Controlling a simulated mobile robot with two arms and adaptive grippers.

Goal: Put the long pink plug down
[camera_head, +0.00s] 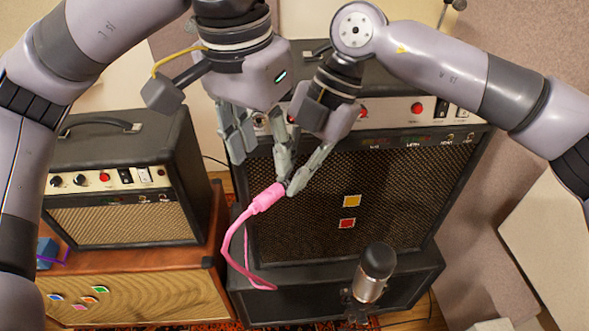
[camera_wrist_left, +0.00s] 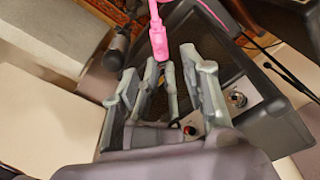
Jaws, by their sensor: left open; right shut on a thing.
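The long pink plug (camera_head: 267,198) hangs in front of the large black amp, with its pink cable trailing down and left to the lower black cabinet. My right gripper (camera_head: 290,188) is shut on the plug's top end, its fingers pointing down. My left gripper (camera_head: 254,147) is open and empty, above and left of the plug, close to the right gripper. In the left wrist view the pink plug (camera_wrist_left: 158,40) shows beyond the left gripper's open fingers (camera_wrist_left: 168,80); the right gripper's fingers partly overlap there and hide the plug's tip.
The large black amp (camera_head: 350,235) stands on a black cabinet (camera_head: 290,295). A microphone (camera_head: 374,270) rises at the front right. A smaller amp (camera_head: 125,180) stands on a wooden cabinet (camera_head: 140,250) at left. A blue object (camera_head: 47,252) lies near the left edge.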

